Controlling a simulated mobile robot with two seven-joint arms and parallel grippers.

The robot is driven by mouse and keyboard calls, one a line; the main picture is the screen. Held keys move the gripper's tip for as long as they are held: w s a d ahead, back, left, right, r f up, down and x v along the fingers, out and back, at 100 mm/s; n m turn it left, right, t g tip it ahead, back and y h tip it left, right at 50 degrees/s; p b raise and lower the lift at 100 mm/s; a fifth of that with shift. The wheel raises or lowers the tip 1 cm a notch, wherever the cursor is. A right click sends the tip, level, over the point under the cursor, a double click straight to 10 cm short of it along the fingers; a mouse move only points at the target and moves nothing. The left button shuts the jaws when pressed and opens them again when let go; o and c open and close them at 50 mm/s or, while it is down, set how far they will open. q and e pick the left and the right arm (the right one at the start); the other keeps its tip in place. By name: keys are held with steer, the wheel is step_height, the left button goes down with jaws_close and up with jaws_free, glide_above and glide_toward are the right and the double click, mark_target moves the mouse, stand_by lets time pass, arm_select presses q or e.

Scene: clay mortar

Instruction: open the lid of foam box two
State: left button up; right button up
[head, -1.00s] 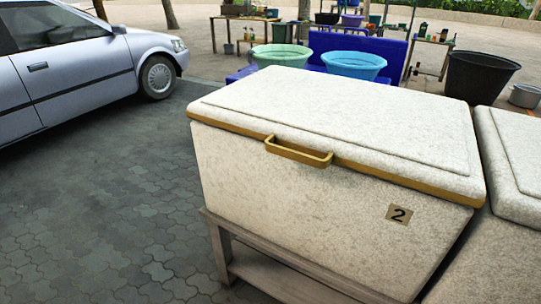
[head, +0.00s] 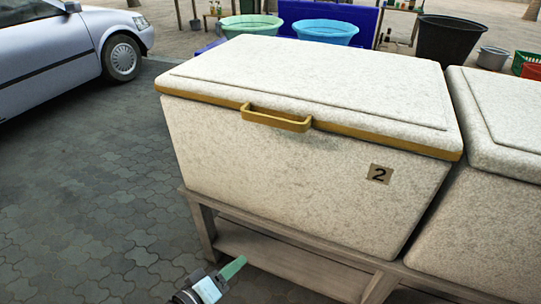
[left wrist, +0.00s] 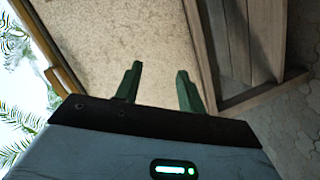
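Foam box two (head: 290,165) is a white speckled box with a black "2" label (head: 380,174) on its front. Its lid (head: 310,80) is shut, with a mustard rim and a mustard handle (head: 276,120) on the front edge. My left gripper (head: 234,268) shows at the bottom of the head view, low in front of the box and below the handle. In the left wrist view its two green fingers (left wrist: 158,88) are apart with nothing between them. The box front (left wrist: 115,45) fills the view beyond them. My right gripper is not in view.
The box stands on a wooden stand (head: 275,255). A second foam box (head: 490,220) stands close on the right. Green and blue basins (head: 325,32) and a black tub (head: 447,40) are behind. Paved ground lies open at left, with a car (head: 70,45) beyond.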

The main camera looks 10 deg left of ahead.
arm_select(q)
steer(key=w+d+r+n+t+h, duration=0.1)
steer(key=w+r+n+t+h, duration=0.15)
steer(key=w+r, duration=0.85)
steer(key=h+b, duration=0.1)
steer(key=h, duration=0.2)
glide_toward(268, 124)
steer(key=f+x, duration=0.1)
steer(key=x, duration=0.2)
steer(key=shift+n+g, duration=0.25)
steer(key=shift+n, duration=0.1)
steer(key=shift+r+b+x, duration=0.15)
steer(key=shift+r+x, duration=0.05)
steer(key=shift+x, duration=1.15)
steer(key=shift+r+b+x, duration=0.1)
steer(key=shift+r+x, duration=0.1)
steer(key=shift+x, duration=1.15)
steer(key=shift+r+b+x, duration=0.15)
steer(key=shift+r+x, duration=0.05)
steer(key=shift+x, duration=1.15)
steer(key=shift+a, duration=0.15)
jaws_close()
